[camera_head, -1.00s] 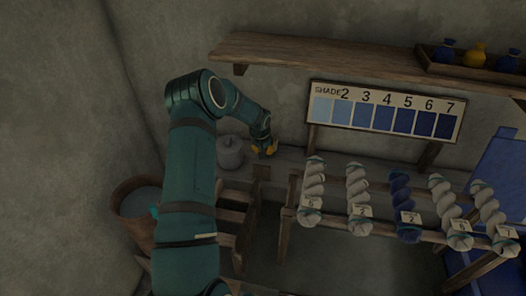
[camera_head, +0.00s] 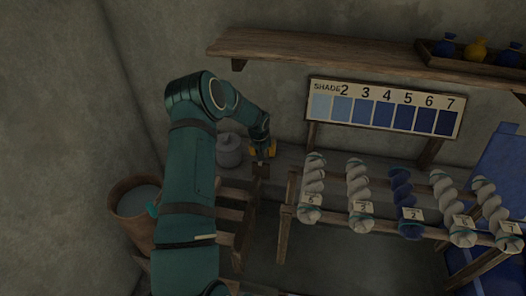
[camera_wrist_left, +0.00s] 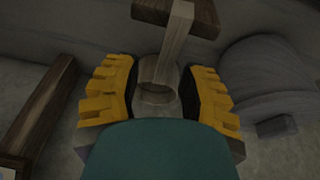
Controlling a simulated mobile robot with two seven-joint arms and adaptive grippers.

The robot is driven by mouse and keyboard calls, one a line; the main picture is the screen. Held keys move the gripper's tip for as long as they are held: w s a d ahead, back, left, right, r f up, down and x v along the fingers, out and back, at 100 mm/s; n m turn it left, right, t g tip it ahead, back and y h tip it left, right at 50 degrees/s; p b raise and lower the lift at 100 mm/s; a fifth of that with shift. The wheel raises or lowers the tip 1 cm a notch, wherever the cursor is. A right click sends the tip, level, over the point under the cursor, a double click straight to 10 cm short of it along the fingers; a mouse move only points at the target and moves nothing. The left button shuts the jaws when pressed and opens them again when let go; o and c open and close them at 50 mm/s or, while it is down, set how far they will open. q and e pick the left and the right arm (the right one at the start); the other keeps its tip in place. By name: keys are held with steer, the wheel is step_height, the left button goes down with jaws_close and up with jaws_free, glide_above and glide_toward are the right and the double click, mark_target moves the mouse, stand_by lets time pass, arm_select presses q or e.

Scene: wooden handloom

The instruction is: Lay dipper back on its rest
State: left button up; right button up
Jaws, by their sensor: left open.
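The dipper shows in the left wrist view as a small round cup (camera_wrist_left: 157,80) with a pale straight handle (camera_wrist_left: 176,40). The handle reaches up over a dark wooden block (camera_wrist_left: 150,11), which looks like the rest; it also shows in the head view (camera_head: 262,171). Whether the handle touches the block is hard to tell. My left gripper (camera_wrist_left: 158,92) is open, its yellow fingers on either side of the cup with visible gaps. In the head view my left gripper (camera_head: 262,151) is small and low over the ledge, just behind the block. My right gripper is not in view.
A grey lidded pot (camera_head: 229,151) stands close to the left of my gripper. A wooden bucket (camera_head: 133,212) is at the lower left. A rack of skeins (camera_head: 360,222) and a shade board (camera_head: 385,107) are to the right. A shelf (camera_head: 330,50) runs above.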

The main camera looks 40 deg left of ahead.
arm_select(q)
steer(key=v, duration=1.2)
